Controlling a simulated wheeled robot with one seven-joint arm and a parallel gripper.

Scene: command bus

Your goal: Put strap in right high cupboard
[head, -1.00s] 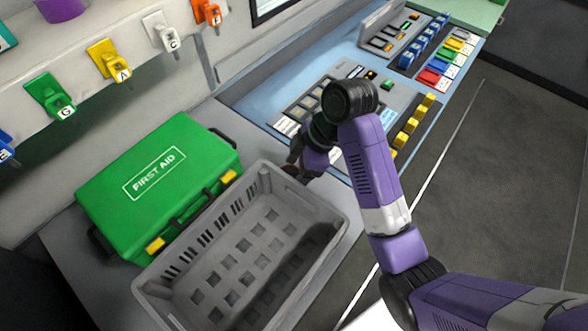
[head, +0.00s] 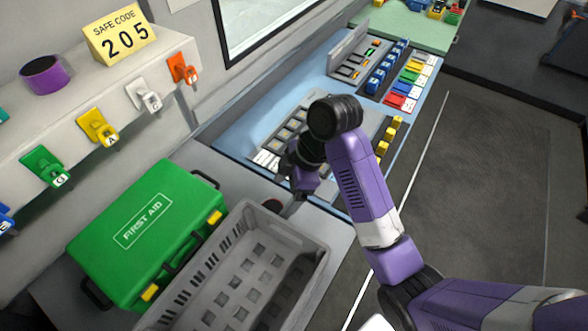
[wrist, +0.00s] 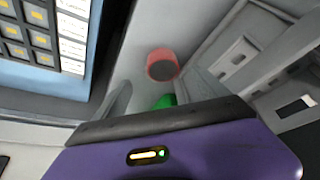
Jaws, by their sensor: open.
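My gripper (head: 288,208) hangs low over the grey counter, between the crate's far corner and the blue console. It is open and appears empty; its fingertips are small and partly hidden in the head view. A small dark red round object (head: 272,205) lies on the counter close to the fingertips. In the wrist view it is a short red cylinder (wrist: 162,65) with a dark end, apart from the gripper. I cannot tell whether it is the strap. A purple ring-shaped band (head: 45,75) sits on the upper left shelf. No right high cupboard is recognisable in these views.
A grey plastic crate (head: 318,256) stands in front of the gripper, with a green first aid case (head: 150,235) left of it. Coloured tagged keys (head: 98,127) hang along the shelf edge, below a safe code sign (head: 122,35). Open floor (head: 480,170) lies right.

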